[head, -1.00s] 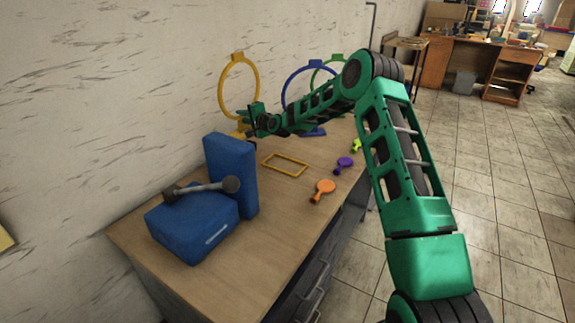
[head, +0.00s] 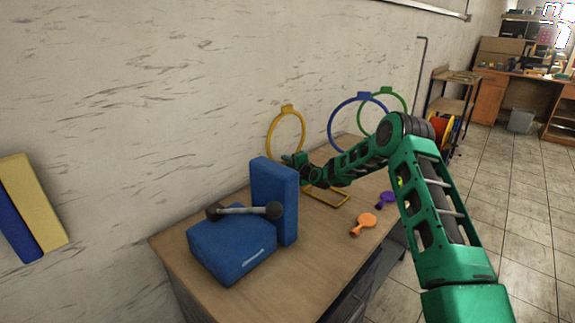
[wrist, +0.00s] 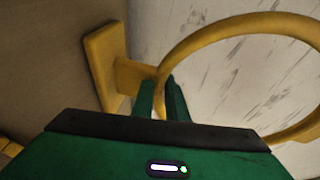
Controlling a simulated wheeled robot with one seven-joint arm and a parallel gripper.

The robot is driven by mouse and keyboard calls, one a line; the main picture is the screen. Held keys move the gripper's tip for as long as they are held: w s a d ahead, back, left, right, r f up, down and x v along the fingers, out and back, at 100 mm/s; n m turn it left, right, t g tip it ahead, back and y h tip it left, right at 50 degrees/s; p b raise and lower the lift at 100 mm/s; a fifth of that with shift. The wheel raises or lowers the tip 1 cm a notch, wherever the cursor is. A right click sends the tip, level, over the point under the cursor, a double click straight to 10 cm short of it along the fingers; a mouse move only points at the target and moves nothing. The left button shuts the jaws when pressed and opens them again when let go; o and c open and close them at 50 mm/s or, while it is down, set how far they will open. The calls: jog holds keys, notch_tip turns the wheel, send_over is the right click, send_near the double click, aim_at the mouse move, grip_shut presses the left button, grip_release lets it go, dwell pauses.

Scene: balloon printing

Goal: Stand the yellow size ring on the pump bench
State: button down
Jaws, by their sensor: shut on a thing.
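The yellow size ring (head: 300,126) stands upright at the wall side of the wooden bench (head: 305,270). My gripper (head: 297,160) is at the lower part of the ring in the head view. In the wrist view my gripper (wrist: 160,98) is shut on the yellow ring (wrist: 185,46) near the stem above its flat foot. The foot is hidden in the head view, so I cannot tell whether it touches the bench. A yellow rectangular outline (head: 330,202) lies on the bench top in front of the ring.
Blue blocks (head: 232,252) with a dumbbell-like tool (head: 243,210) on top stand nearer on the bench. Blue (head: 331,125) and green (head: 404,103) rings stand farther along. Orange (head: 362,225) and purple (head: 386,200) paddle-shaped items lie near the front edge.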

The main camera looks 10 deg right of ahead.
jog(key=c, duration=1.7)
grip_release()
jog(key=shift+c, duration=0.2)
jog(key=shift+s, duration=0.1)
jog(key=v, duration=1.2)
